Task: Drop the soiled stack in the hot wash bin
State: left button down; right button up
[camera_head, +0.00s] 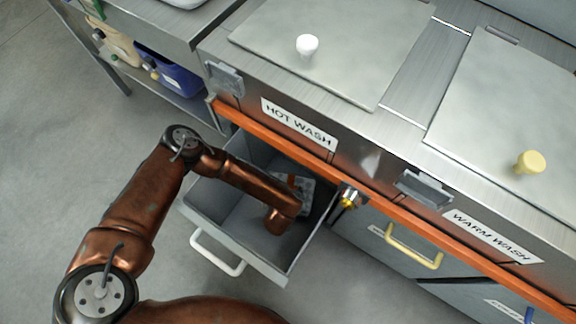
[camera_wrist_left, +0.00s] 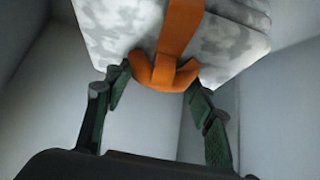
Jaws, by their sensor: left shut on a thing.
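The hot wash bin (camera_head: 265,262) is a grey pull-out bin with a white handle, standing open below the HOT WASH label (camera_head: 298,124). My left arm reaches down into it. The stack (camera_head: 298,181) is grey-white mottled cloth tied with an orange band, partly hidden by my arm in the head view. In the left wrist view the stack (camera_wrist_left: 105,35) sits at the fingertips of my left gripper (camera_wrist_left: 158,82), which is shut on it by the orange knot. Pale bin walls surround it; whether the stack touches the bin floor cannot be told. My right gripper is not in view.
An orange rail (camera_head: 410,233) runs along the counter front above the bin. A shut bin with a yellow handle (camera_head: 413,247) lies to the right, under the WARM WASH label (camera_head: 492,237). Metal lids with knobs cover the counter. Jugs (camera_head: 168,75) stand on a shelf at upper left.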

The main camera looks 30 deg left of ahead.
pick_arm(q)
jog(key=c, duration=0.9)
grip_release()
jog(key=shift+r, duration=0.25)
jog(key=p+v, duration=0.1)
jog(key=v, duration=0.1)
jog(key=p+v, duration=0.1)
jog(key=v, duration=0.1)
jog(key=p+v, duration=0.1)
jog(key=v, duration=0.1)
jog(key=shift+w+a+r+p, duration=0.1)
jog(key=shift+w+r+p, duration=0.15)
jog(key=shift+r+p, duration=0.15)
jog(key=shift+s+d+r+p, duration=0.25)
jog(key=shift+s+r+p, duration=0.3)
jog(key=shift+s, duration=0.2)
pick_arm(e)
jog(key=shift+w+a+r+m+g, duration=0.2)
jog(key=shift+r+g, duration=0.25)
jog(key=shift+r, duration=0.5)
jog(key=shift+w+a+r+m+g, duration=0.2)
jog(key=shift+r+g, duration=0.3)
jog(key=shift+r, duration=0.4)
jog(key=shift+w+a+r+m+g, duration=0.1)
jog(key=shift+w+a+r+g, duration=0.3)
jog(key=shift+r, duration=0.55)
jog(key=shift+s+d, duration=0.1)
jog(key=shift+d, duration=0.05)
